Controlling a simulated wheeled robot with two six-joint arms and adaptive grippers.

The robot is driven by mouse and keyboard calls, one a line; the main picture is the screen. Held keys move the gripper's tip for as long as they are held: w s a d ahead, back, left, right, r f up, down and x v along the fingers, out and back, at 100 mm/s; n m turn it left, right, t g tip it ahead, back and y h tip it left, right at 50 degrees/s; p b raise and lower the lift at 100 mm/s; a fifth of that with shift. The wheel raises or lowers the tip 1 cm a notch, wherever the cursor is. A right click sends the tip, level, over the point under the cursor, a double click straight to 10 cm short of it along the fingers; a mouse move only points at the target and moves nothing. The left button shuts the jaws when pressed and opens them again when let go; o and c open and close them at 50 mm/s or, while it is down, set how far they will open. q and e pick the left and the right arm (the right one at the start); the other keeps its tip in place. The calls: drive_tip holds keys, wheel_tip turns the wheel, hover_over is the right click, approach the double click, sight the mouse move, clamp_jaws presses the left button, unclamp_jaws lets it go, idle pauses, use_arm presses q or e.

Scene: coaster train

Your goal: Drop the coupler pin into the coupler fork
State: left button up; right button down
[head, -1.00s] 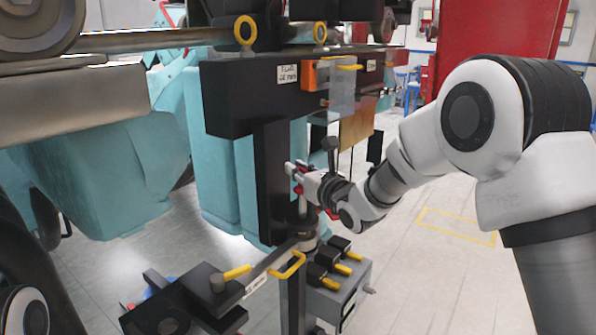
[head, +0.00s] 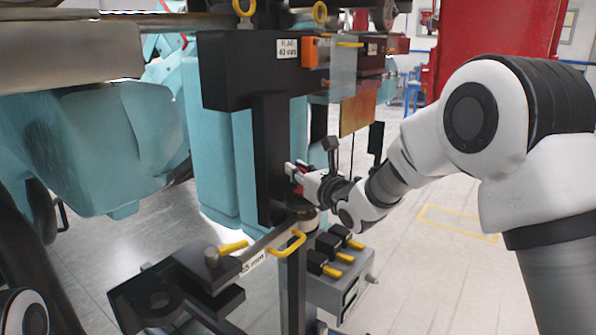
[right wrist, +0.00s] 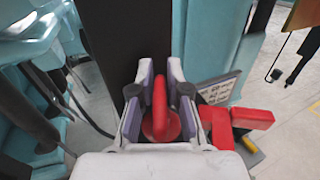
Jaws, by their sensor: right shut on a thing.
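My right gripper (head: 296,173) is shut on the red ring handle of the coupler pin (right wrist: 160,106); in the right wrist view the ring stands upright between both fingers (right wrist: 158,82), above a rounded red head. In the head view the gripper sits just above a round collar, which looks like the coupler fork (head: 301,214), at the right end of a labelled bar. The pin's shaft is hidden between gripper and collar, so I cannot tell how deep it sits. My left gripper is out of view.
A black upright (head: 270,160) stands right behind my right gripper. A grey box with black and yellow levers (head: 335,250) is below right. Open floor (head: 430,265) lies to the right.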

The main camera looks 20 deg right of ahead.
drive_tip(key=c, duration=1.1)
unclamp_jaws()
drive_tip(key=shift+o, duration=0.2)
wheel_tip(320, 180, up, 10)
drive_tip(key=shift+r, duration=0.1)
